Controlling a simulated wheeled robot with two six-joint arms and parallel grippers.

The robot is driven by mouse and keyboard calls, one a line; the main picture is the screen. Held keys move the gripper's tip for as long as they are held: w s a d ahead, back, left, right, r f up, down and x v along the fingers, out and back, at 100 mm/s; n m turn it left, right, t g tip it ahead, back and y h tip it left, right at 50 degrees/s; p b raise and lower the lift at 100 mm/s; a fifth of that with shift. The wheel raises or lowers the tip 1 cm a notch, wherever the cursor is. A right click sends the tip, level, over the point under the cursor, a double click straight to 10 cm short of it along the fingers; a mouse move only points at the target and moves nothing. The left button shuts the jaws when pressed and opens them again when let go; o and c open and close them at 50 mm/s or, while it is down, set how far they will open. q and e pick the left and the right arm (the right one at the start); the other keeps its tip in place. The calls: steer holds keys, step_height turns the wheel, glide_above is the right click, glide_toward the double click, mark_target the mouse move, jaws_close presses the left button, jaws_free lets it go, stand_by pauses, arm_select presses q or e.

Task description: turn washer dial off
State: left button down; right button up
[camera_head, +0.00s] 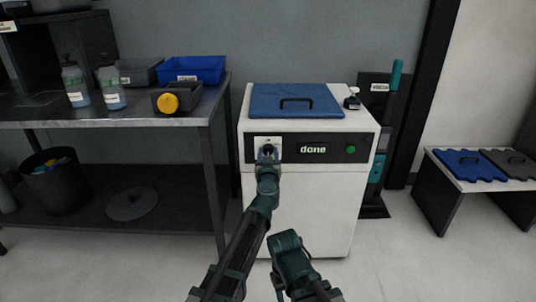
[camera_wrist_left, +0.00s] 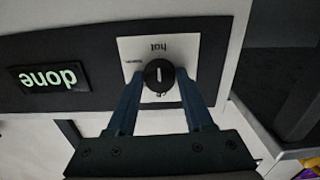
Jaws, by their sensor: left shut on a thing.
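The white washer (camera_head: 300,215) stands in the middle of the head view, with a dark front panel and a lit display (camera_head: 313,149) reading "done". Its black round dial (camera_wrist_left: 158,73) sits on a white plate with "hot" and other small labels, seen upside down in the left wrist view. A pale mark on the dial runs up and down in that view. My left gripper (camera_head: 267,151) is at the dial, its two blue fingers (camera_wrist_left: 161,78) shut on the dial's sides. In the head view the gripper mostly hides the dial. My right arm is low at bottom centre; its fingers cannot be made out.
A blue lid (camera_head: 295,100) with a black handle lies on the washer top. A green button (camera_head: 351,149) is right of the display. A metal workbench (camera_head: 150,112) with bottles and bins stands left. A low bench (camera_head: 437,168) stands right. The floor before the washer is clear.

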arm_select(q)
steer(key=n, duration=0.4)
steer(key=shift+n, duration=0.4)
steer(key=n, duration=1.3)
steer(key=shift+n, duration=0.3)
steer(key=n, duration=1.3)
steer(key=shift+n, duration=2)
